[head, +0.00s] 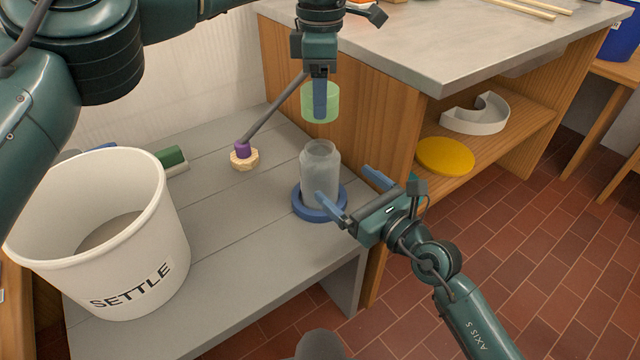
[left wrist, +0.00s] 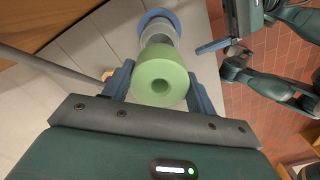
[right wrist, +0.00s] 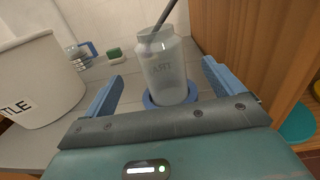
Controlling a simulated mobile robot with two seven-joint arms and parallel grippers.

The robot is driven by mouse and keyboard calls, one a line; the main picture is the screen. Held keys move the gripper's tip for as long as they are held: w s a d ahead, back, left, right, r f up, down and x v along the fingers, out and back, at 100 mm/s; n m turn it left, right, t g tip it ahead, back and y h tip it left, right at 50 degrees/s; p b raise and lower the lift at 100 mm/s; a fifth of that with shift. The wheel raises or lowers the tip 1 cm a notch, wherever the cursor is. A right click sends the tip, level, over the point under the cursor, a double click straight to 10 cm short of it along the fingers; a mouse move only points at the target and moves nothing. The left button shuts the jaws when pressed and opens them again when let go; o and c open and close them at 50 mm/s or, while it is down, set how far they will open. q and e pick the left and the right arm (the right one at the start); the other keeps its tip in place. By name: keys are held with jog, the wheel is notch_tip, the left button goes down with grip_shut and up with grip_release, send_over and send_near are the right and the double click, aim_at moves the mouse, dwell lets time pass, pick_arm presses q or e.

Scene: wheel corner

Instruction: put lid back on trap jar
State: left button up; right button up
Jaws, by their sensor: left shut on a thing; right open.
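The trap jar (head: 320,172) is a clear grey jar standing upright, its base in a blue ring (head: 318,213) on the grey bench. It also shows in the right wrist view (right wrist: 165,72). My right gripper (head: 352,192) is open, low at the jar's right; one blue finger is close to the jar's side. I cannot tell whether it touches.
A white bucket marked SETTLE (head: 95,240) stands at the left of the bench. A tool with a purple collar and tan foot (head: 244,157) leans beyond the jar, its rod rising near my left gripper. A green-topped block (head: 172,158) lies behind. A yellow disc (head: 445,156) sits on the right shelf.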

aim_at(320, 163)
jog(key=x, duration=0.9)
jog(key=shift+w+a, duration=0.1)
jog(key=c, duration=1.5)
pick_arm(q)
jog(key=shift+f, duration=2.5)
pick_arm(e)
jog(key=shift+o, duration=0.2)
